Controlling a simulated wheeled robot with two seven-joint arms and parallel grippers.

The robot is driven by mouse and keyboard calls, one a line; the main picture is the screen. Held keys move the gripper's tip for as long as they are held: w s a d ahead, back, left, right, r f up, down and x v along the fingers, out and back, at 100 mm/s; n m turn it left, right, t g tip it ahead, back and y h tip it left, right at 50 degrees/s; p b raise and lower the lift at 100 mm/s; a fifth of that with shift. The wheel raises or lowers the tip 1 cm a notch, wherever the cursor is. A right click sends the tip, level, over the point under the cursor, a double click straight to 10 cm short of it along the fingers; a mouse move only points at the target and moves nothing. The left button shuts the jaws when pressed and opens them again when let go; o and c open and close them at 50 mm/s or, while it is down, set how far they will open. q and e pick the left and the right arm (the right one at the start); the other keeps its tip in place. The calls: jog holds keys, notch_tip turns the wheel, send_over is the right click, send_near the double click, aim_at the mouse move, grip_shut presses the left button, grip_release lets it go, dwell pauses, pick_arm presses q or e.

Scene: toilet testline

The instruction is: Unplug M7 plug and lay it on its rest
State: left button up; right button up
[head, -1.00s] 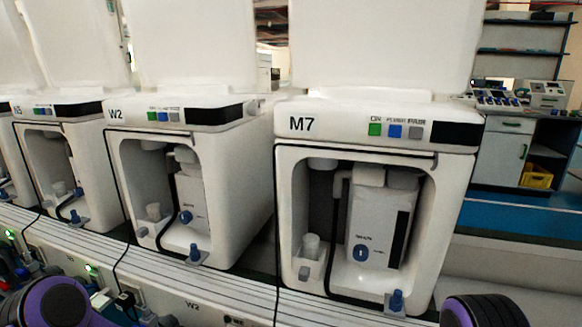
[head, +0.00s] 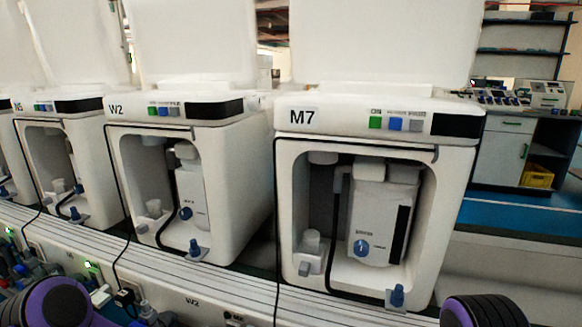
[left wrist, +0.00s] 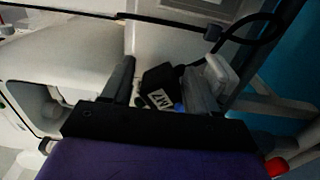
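The M7 machine (head: 365,210) stands at the centre right in the head view, with a black cable (head: 277,290) running down its left front edge. In the left wrist view, a black block with a white M7 label (left wrist: 158,100), which looks like the M7 plug, lies between the two grey fingers of my left gripper (left wrist: 160,82). The fingers are spread, with a gap visible beside the left finger. Whether the right finger touches the block cannot be told. The socket is not clear, and I cannot make out the rest. My right gripper is in neither view.
The W2 machine (head: 185,180) stands left of M7. A white rail (head: 215,285) runs along the front, with a black plug (head: 125,298) below W2. A pale block (left wrist: 222,72) sits by the right finger in the left wrist view.

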pick_arm(q)
jog(key=shift+s+f, duration=0.1)
jog(key=shift+f, duration=0.25)
jog(key=shift+s, duration=0.2)
jog(key=v, duration=1)
jog(key=shift+r, duration=0.3)
jog(key=shift+a, duration=0.1)
